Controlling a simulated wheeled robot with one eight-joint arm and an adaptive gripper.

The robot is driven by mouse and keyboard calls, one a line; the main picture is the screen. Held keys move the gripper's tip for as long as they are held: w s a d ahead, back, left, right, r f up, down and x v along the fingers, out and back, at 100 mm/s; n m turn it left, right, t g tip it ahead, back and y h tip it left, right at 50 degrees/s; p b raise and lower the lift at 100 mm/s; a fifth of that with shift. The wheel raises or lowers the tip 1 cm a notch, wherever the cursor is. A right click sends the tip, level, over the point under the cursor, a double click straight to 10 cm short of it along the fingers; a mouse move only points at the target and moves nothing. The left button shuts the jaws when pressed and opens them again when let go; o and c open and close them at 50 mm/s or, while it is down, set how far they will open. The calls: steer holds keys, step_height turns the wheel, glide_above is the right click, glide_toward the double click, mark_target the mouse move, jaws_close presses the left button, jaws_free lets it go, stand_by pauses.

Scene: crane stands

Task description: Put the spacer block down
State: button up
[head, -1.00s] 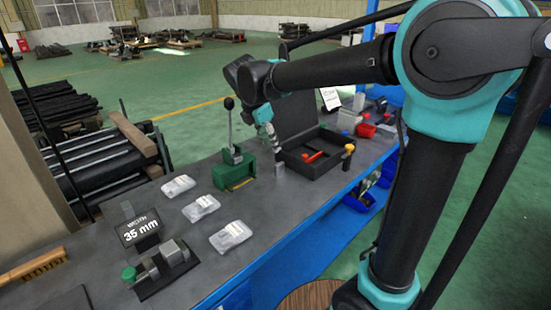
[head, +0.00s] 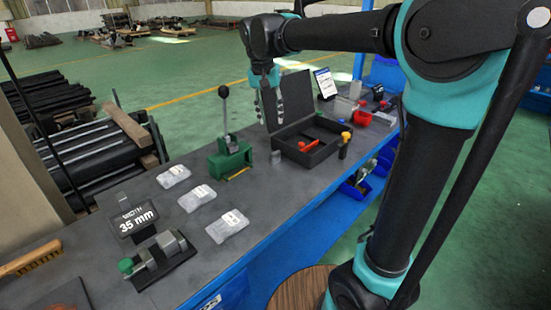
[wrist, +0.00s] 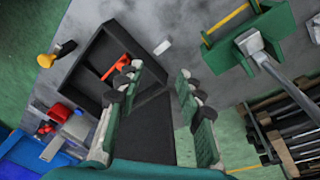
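The spacer block (head: 276,157) is a small grey block standing on the grey workbench (head: 185,240), between the green lever press and the black open case. In the wrist view the block (wrist: 162,47) lies beyond the fingertips, apart from both. My gripper (head: 270,119) hangs above the bench, over and behind the block, its fingers pointing down. In the wrist view my gripper (wrist: 160,82) has its two fingers spread with nothing between them.
The green press (head: 230,158) with its upright lever stands left of the block. The black case (head: 312,140) with a red-handled tool stands right, its lid raised near my gripper. Several clear packets, a vise and a "35 mm" sign (head: 137,220) occupy the left bench.

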steer(key=m, duration=0.7)
glide_toward(276, 152)
steer(key=f, duration=0.2)
steer(key=d+f, duration=0.1)
steer(key=f, duration=0.2)
steer(key=shift+w+f, duration=0.1)
steer(key=shift+f, duration=0.1)
steer(key=shift+w+f, duration=0.2)
steer(key=shift+f, duration=1.05)
steer(key=shift+w+f, duration=0.2)
steer(key=shift+f, duration=1.1)
jaws_close()
